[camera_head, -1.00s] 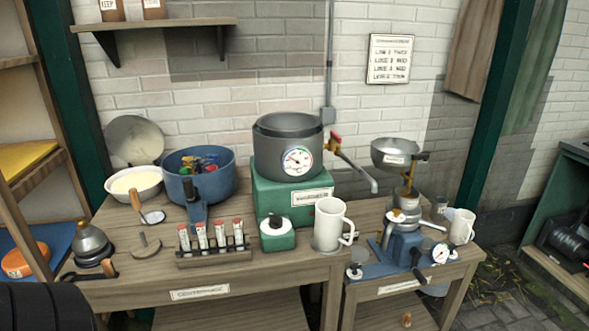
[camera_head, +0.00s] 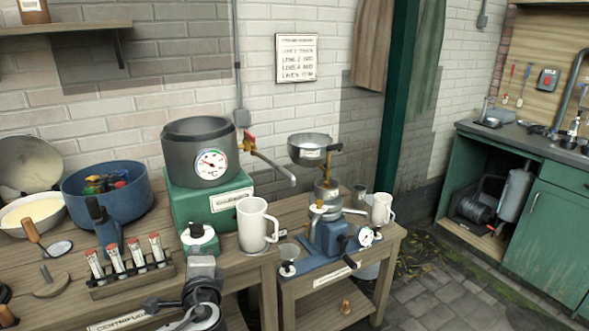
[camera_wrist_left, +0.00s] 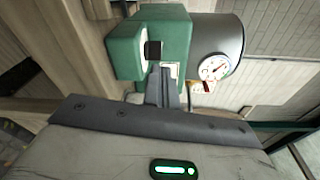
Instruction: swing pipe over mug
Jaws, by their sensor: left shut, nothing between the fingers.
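The pipe (camera_head: 272,165) is a grey spout with a red valve handle. It sticks out to the right from the grey pot (camera_head: 178,158) on the green base. Its tip is in the air, right of and higher in the picture than the white mug (camera_head: 255,228). The mug stands upright on the wooden table in front of the pot. My left gripper (camera_head: 205,265) is shut and empty, low in the head view, left of the mug and apart from the pipe. Its closed fingers (camera_wrist_left: 163,88) show in the wrist view before the green base (camera_wrist_left: 165,42). My right gripper is not in view.
A rack of red-capped tubes (camera_head: 130,272) and a blue pot (camera_head: 110,200) stand left. On the lower right table are a blue machine with a metal bowl (camera_head: 310,153) and a second white mug (camera_head: 382,209). A green cabinet (camera_head: 560,200) is far right.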

